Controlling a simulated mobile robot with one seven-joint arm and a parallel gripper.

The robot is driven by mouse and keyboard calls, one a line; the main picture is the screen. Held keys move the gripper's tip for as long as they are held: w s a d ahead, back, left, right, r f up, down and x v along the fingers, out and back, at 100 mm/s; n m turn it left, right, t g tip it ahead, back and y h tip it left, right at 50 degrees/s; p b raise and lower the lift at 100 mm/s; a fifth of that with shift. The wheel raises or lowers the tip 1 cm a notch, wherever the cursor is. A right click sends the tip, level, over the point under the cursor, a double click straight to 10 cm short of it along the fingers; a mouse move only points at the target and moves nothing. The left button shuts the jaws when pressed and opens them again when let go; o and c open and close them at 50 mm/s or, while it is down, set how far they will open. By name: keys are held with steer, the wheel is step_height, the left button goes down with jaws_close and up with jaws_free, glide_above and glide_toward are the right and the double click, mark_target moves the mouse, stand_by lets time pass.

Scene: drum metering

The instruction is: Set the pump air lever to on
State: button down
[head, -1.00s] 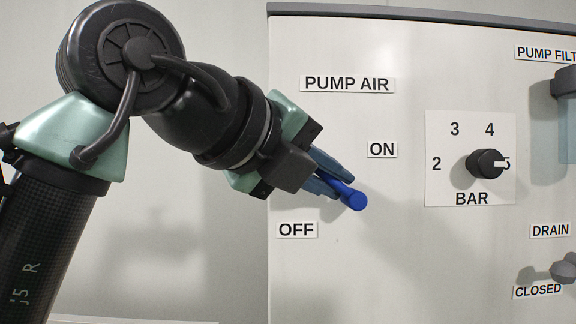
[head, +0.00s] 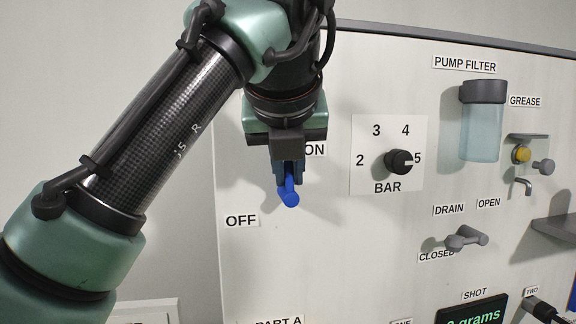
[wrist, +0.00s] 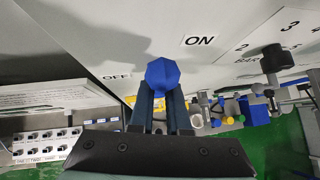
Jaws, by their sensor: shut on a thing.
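The blue pump air lever (head: 289,194) shows below my gripper (head: 288,172) in the head view, with its round end toward the camera. My gripper is shut on the lever. In the wrist view the lever's blue knob (wrist: 163,74) sits at the tips of my gripper's fingers (wrist: 161,97). The ON label (head: 315,149) is just right of my gripper and partly covered by it. The OFF label (head: 241,221) is lower left of the lever. My gripper and arm hide the PUMP AIR label and the lever's pivot.
The BAR knob (head: 399,161) stands out to the right, pointing near 5. Further right are the pump filter (head: 483,122), the drain lever (head: 465,238) and a grease fitting (head: 522,154). A shot display (head: 472,312) is at the lower edge. Panel space below the lever is clear.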

steer(key=shift+w+d+r+y, duration=0.1)
steer(key=shift+r+y, duration=0.3)
steer(key=c, duration=0.9)
jaws_free()
steer(key=shift+w+f, duration=0.15)
steer(key=shift+f, duration=0.05)
steer(key=v, duration=1.3)
